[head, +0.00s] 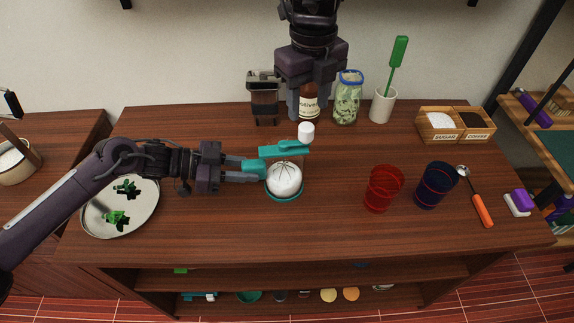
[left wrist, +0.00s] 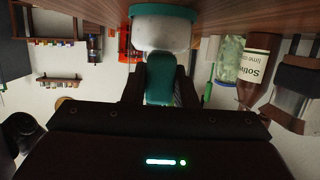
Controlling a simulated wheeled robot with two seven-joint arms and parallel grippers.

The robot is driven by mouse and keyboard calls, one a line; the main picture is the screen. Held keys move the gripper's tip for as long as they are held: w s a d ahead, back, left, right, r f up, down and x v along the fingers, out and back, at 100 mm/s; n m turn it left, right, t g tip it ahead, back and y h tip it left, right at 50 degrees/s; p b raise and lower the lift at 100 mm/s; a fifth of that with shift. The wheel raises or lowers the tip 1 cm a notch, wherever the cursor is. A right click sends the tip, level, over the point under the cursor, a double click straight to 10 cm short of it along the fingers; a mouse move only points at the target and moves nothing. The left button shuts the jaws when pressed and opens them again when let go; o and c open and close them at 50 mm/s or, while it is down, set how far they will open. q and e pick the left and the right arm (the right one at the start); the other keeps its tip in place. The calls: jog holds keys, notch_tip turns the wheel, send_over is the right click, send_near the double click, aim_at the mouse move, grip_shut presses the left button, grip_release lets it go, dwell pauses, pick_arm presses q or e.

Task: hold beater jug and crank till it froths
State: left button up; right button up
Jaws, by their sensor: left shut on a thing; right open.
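The beater jug (head: 285,180) stands upright on the wooden counter, with a teal base, teal lid and white contents with beater wires visible inside. Its crank knob (head: 306,130) is white and sticks up at the back right of the lid. My left gripper (head: 256,169) is shut on the jug's teal handle; the left wrist view shows the handle (left wrist: 160,80) between the fingers, with the jug (left wrist: 162,34) beyond it. My right gripper (head: 308,108) is open, above and behind the knob and apart from it, in front of a brown bottle that it partly hides.
The brown bottle (head: 309,98), a green-filled jar (head: 348,98) and a white pot (head: 383,105) stand behind. Red (head: 382,188) and blue (head: 435,186) cups stand to the right. A round tray (head: 97,217) lies left under my arm. The counter in front of the jug is clear.

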aim_at(307, 126)
jog(key=shift+f, duration=3.25)
jog(key=shift+c, duration=0.5)
